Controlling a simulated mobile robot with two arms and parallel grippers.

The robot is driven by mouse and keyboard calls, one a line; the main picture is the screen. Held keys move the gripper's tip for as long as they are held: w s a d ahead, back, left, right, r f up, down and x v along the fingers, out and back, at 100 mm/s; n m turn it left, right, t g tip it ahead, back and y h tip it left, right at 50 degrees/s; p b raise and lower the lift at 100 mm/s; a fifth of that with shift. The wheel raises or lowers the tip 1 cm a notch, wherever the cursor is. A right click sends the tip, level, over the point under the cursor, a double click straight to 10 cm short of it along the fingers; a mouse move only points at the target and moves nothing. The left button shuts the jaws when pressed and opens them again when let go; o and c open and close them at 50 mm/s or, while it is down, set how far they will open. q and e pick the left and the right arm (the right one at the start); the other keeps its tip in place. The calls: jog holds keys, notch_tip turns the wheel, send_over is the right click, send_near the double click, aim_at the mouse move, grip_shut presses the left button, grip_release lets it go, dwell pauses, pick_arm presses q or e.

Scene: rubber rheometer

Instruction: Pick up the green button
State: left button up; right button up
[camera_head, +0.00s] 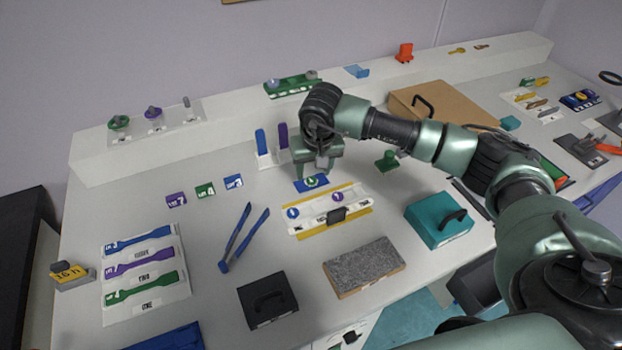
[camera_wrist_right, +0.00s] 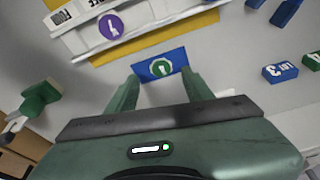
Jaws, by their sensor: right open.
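The green button (camera_head: 312,181), a round disc with a white mark, lies on a small blue card (camera_head: 299,186) near the middle of the table. It also shows in the right wrist view (camera_wrist_right: 161,67), on the blue card (camera_wrist_right: 177,57). My right gripper (camera_head: 317,168) points down just behind the card. In the right wrist view my right gripper (camera_wrist_right: 163,86) is open, with its two fingers on either side of the card's near edge and nothing between them. I cannot tell the exact height of the fingertips. My left gripper is not in view.
A white and yellow holder (camera_head: 350,201) with blue and purple buttons lies in front of the card. A rack with blue and purple upright pieces (camera_head: 264,143) stands close behind-left. A green stamp-like piece (camera_head: 387,161) stands to the right. Blue tweezers (camera_head: 240,238) lie front-left.

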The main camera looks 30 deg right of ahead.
aim_at(311, 180)
jog(key=shift+p+x, duration=0.4)
jog(key=shift+x, duration=1.5)
jog(key=shift+a, duration=0.1)
grip_shut()
jog(key=shift+w+r, duration=0.1)
jog(key=shift+r, duration=0.1)
notch_tip(311, 180, up, 20)
jog(key=b, duration=0.3)
jog(key=shift+b, duration=0.35)
jog(key=c, duration=1.1)
grip_release()
jog(key=shift+f, duration=0.15)
grip_shut()
